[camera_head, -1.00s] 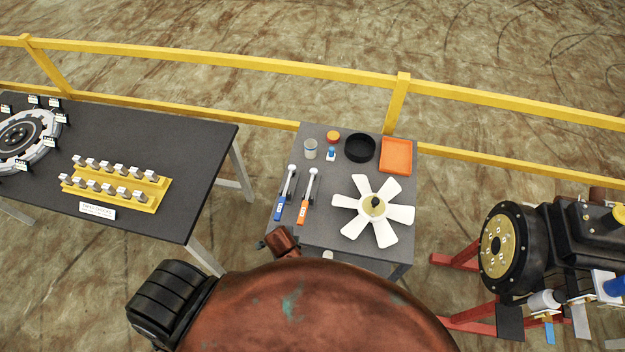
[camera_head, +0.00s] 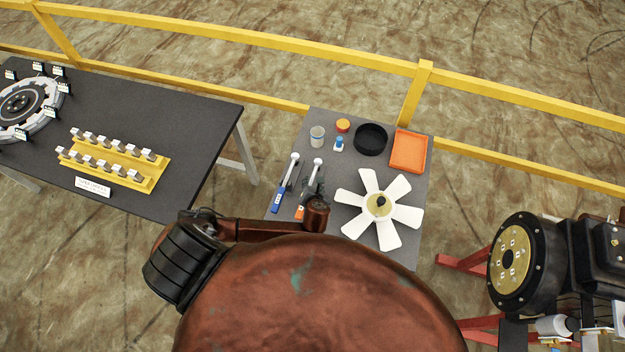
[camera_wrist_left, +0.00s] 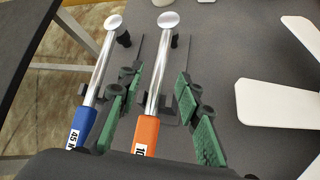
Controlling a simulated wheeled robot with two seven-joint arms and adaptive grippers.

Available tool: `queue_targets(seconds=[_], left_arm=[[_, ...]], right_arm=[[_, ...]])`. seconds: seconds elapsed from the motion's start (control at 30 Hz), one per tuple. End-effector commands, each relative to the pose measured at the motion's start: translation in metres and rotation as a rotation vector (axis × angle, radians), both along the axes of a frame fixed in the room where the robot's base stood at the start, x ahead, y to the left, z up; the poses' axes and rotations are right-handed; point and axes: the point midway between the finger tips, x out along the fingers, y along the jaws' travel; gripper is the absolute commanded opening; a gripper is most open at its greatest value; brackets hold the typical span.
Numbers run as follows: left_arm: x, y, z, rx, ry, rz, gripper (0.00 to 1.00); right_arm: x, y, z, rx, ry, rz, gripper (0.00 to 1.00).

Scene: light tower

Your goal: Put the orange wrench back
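The orange wrench (camera_head: 300,211) lies on the small grey table beside the blue wrench (camera_head: 278,198). It has a silver shaft with a round head, and my arm partly hides its handle in the head view. My left gripper (camera_head: 313,184) is over the orange wrench. In the left wrist view, the open gripper (camera_wrist_left: 160,95) has green finger pads on both sides of the orange wrench (camera_wrist_left: 147,133), with gaps between pads and wrench. The left pads sit between it and the blue wrench (camera_wrist_left: 84,125). My right gripper is not in view.
The small table (camera_head: 285,232) also holds a white fan (camera_head: 352,199), an orange tray (camera_head: 408,151), a black bowl (camera_head: 370,139), a grey cup (camera_head: 317,136) and small bottles. A dark table (camera_head: 200,125) stands left. A yellow rail (camera_head: 270,50) runs behind. An engine (camera_head: 535,262) stands right.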

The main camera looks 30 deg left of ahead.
Motion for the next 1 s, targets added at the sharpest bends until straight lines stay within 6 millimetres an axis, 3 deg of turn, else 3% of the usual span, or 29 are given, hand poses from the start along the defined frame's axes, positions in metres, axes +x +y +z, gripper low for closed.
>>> queue_targets(seconds=[0.13, 0.4, 0.7, 1.0], left_arm=[[0.010, 0.007, -0.010, 0.001, 0.000, 0.002, 0.32], [0.031, 0.024, -0.034, -0.002, 0.001, 0.006, 0.32], [0.034, 0.026, -0.037, -0.004, 0.001, 0.007, 0.32], [0.034, 0.026, -0.037, -0.004, 0.001, 0.007, 0.12]], right_arm=[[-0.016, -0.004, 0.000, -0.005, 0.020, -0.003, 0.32], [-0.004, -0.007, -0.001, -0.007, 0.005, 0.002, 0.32], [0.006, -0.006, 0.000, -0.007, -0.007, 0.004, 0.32], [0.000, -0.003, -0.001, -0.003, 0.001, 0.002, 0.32]])
